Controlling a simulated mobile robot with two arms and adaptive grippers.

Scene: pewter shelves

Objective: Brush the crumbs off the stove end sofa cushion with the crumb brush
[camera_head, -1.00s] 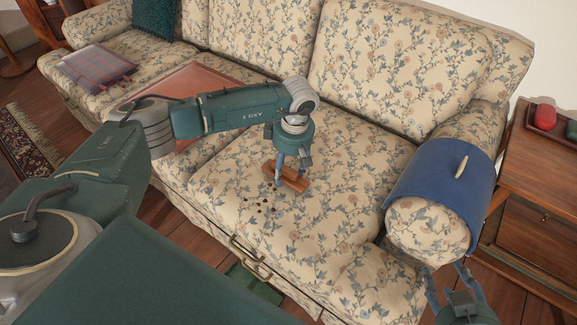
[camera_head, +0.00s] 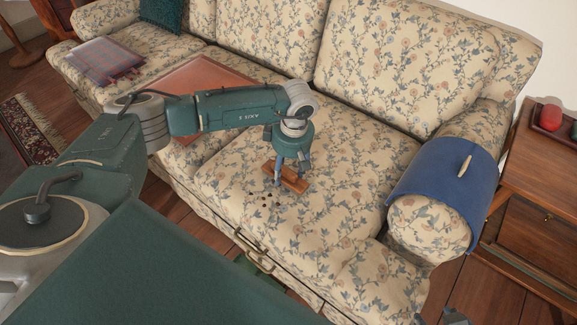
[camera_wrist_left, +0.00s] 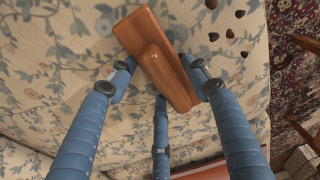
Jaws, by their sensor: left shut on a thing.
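The crumb brush (camera_head: 293,183) is a brown wooden block with a raised grip. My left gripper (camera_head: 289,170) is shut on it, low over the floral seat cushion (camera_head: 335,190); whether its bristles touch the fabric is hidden. In the left wrist view the brush (camera_wrist_left: 172,77) lies slantwise between my blue fingers. Several dark crumbs (camera_head: 268,197) lie on the cushion, just in front of the brush and to its left. They also show in the left wrist view (camera_wrist_left: 229,33), beside the brush. My right gripper (camera_head: 454,318) is only a sliver at the bottom edge, its fingers unclear.
A blue cover (camera_head: 443,178) drapes the sofa's right arm. A reddish tray or board (camera_head: 188,82) lies on the seat behind my left arm, and a plaid cloth (camera_head: 105,57) lies farther left. A wooden cabinet (camera_head: 525,225) stands right of the sofa. The cushion right of the brush is clear.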

